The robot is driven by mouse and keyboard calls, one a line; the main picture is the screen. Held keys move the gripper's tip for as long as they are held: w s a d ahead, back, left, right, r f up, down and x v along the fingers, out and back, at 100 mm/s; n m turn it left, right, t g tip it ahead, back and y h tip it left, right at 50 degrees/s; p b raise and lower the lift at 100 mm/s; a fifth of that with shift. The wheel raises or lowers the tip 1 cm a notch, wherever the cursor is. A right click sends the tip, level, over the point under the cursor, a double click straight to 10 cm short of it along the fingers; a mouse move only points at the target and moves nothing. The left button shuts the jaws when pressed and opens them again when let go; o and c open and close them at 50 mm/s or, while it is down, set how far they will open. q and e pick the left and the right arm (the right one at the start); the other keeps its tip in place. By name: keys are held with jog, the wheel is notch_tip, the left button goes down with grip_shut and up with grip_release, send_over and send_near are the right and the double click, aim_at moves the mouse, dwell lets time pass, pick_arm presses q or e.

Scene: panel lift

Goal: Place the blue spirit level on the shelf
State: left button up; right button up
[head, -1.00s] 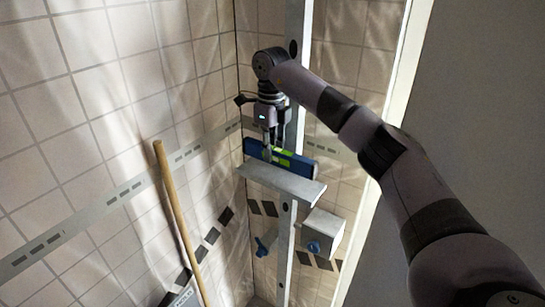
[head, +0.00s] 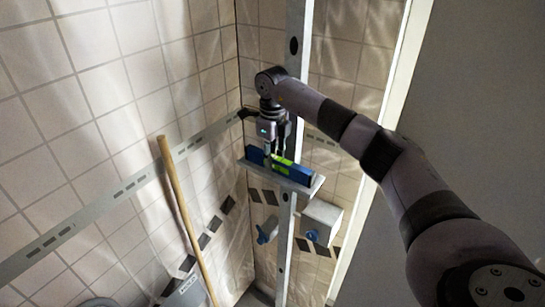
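The blue spirit level (head: 297,173), with a bright green-yellow middle, is at the grey shelf (head: 311,191) on the upright metal post. It stands on its long edge along the shelf, and its lower edge seems to meet the shelf top; I cannot tell whether it bears its full weight there. My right gripper (head: 274,156) points down at the level's left-middle part, with its fingers around it. The fingers appear closed on the level. My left gripper is not in view.
The metal post (head: 285,222) runs up behind the shelf. A grey box with a blue knob (head: 320,222) and a blue valve handle (head: 266,231) sit below. A wooden stick (head: 178,190) leans at the left, near the tiled wall.

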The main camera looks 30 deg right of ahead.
jog(key=o, duration=0.4)
jog(key=shift+c, duration=0.2)
jog(key=shift+r, duration=0.2)
